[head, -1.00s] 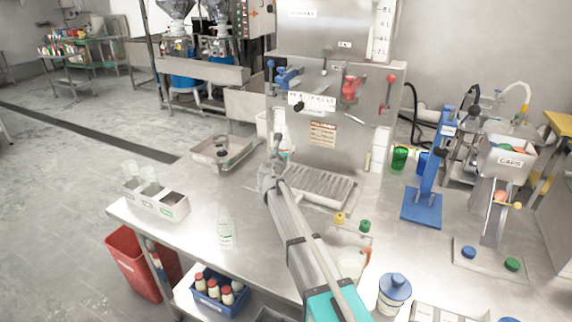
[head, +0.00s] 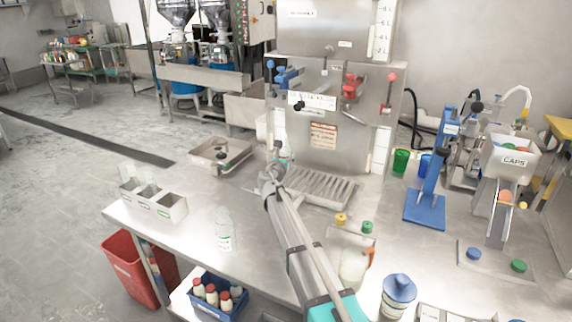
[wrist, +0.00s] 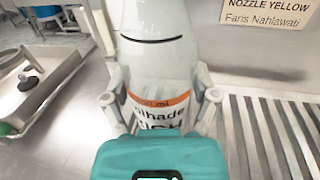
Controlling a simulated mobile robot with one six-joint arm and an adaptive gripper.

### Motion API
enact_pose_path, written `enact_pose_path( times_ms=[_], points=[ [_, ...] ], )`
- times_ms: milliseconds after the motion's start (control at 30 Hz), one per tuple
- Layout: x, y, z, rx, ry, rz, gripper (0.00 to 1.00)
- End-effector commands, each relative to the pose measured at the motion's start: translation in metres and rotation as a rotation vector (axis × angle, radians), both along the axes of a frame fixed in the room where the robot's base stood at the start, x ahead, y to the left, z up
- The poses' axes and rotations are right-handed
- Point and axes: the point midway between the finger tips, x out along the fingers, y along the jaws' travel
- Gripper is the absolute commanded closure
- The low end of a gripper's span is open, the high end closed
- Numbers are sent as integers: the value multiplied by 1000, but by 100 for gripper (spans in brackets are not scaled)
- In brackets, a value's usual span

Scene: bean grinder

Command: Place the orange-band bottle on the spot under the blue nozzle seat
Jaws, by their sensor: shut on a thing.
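My gripper (wrist: 160,110) is shut on the orange-band bottle (wrist: 155,62), a clear bottle with a white label and an orange stripe. It looks roughly upright in the wrist view, its top cut off by the frame. In the head view my gripper (head: 271,176) is at the left end of the drip tray (head: 345,193), near the machine's front; the bottle is largely hidden there. The blue nozzle seat (head: 287,77) is on the machine's upper left front, above my gripper. I cannot tell whether the bottle touches the surface below it.
The drip tray's slats (wrist: 275,135) lie right of the bottle in the wrist view. A metal tray (head: 221,153) stands left of my gripper. Another bottle (head: 223,232) stands on the front left of the table. A red nozzle seat (head: 351,87) is right of the blue one.

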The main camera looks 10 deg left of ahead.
Motion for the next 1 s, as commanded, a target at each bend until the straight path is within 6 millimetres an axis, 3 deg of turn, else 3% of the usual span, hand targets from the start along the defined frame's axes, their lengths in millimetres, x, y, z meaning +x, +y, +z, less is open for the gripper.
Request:
enact_pose_path(
  times_ms=[133, 733, 767, 800, 867, 1000],
  points=[
    [0, 0, -13, 0, 0, 0, 53],
    [0, 1, -18, 0, 0, 0, 53],
    [0, 1, -17, 0, 0, 0, 20],
    [0, 1, -17, 0, 0, 0, 13],
    [0, 1, -17, 0, 0, 0, 2],
    [0, 1, -17, 0, 0, 1, 0]
  ],
)
